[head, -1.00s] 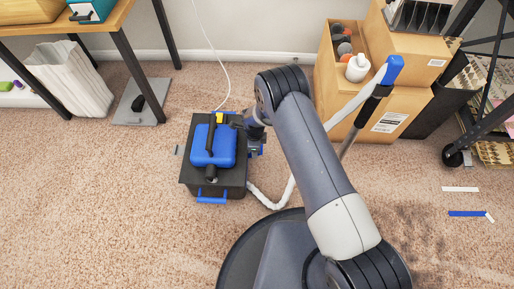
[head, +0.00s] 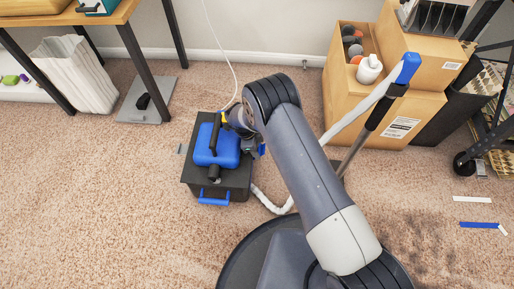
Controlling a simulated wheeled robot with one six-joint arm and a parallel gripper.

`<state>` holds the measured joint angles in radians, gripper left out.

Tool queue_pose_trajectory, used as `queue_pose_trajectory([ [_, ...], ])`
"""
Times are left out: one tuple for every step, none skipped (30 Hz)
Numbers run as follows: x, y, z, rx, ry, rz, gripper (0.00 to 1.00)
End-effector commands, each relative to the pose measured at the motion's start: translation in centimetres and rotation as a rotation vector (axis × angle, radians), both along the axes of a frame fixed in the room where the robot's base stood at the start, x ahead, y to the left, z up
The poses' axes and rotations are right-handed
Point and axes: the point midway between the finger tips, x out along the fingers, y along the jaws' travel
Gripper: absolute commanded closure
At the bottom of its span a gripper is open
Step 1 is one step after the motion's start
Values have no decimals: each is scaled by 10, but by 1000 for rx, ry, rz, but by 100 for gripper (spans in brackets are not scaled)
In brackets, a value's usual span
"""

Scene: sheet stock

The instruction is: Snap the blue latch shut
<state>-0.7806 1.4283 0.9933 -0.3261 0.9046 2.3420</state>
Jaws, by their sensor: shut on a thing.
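A dark box-shaped unit (head: 190,178) with a blue top piece (head: 229,150) stands on the carpet left of my arm. A black bar (head: 213,143) runs along the blue top, with a small yellow piece (head: 223,117) by its far end. A blue loop (head: 214,201) is on the near side. A small blue part (head: 262,150) shows at the right side, beside my wrist; I cannot tell for sure which blue part is the latch. My gripper (head: 233,121) is at the unit's far right corner. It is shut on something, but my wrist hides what.
A white hose (head: 271,205) runs from the unit's right side past my base. A wand with a blue end (head: 407,68) leans by the cardboard boxes (head: 362,112) on the right. A table leg (head: 139,73) stands at the back left.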

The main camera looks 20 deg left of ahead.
Motion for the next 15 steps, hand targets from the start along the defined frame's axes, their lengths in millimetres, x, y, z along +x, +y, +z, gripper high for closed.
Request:
queue_pose_trajectory([
  [0,1,0,3,-1,0,78],
  [0,1,0,3,-1,0,78],
  [0,1,0,3,-1,0,78],
  [0,1,0,3,-1,1,78],
  [0,1,0,3,-1,1,52],
  [0,1,0,3,-1,1,49],
  [0,1,0,3,-1,1,47],
  [0,1,0,3,0,0,44],
  [0,1,0,2,0,0,41],
  [0,1,0,2,0,0,38],
  [0,1,0,2,0,0,36],
  [0,1,0,2,0,0,33],
  [0,0,0,2,0,0,33],
  [0,0,0,2,0,0,33],
  [0,0,0,2,0,0,33],
])
